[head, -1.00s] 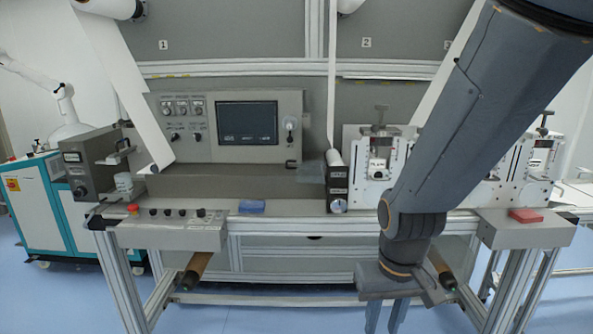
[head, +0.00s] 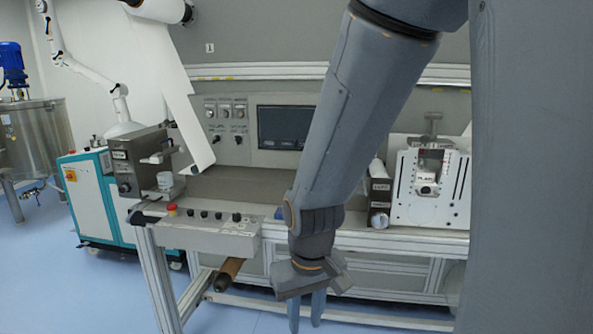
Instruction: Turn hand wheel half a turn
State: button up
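My gripper (head: 306,311) hangs fingers-down in front of the machine's front rail, at the bottom middle of the head view. Its two grey fingers are apart, with nothing visible between them; it is open. I cannot pick out a hand wheel for certain. A small dark knob (head: 124,188) sits on the grey box at the machine's left end, well left of my gripper. A dark T-shaped handle (head: 431,121) tops the white slotted unit (head: 406,187) at right. My arm hides part of the machine's middle, including the right part of the screen panel.
A front control box (head: 208,237) carries a red button (head: 172,209) and several black knobs. A blue-white cabinet (head: 87,205) and a steel tank (head: 40,140) stand at left. Blue floor (head: 60,285) is clear at front left. My own body blocks the right side.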

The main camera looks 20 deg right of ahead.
aim_at(379, 220)
jog(key=u, duration=0.15)
jog(key=i, duration=0.7)
jog(key=z, duration=0.65)
jog(key=i, duration=0.5)
jog(key=z, duration=0.55)
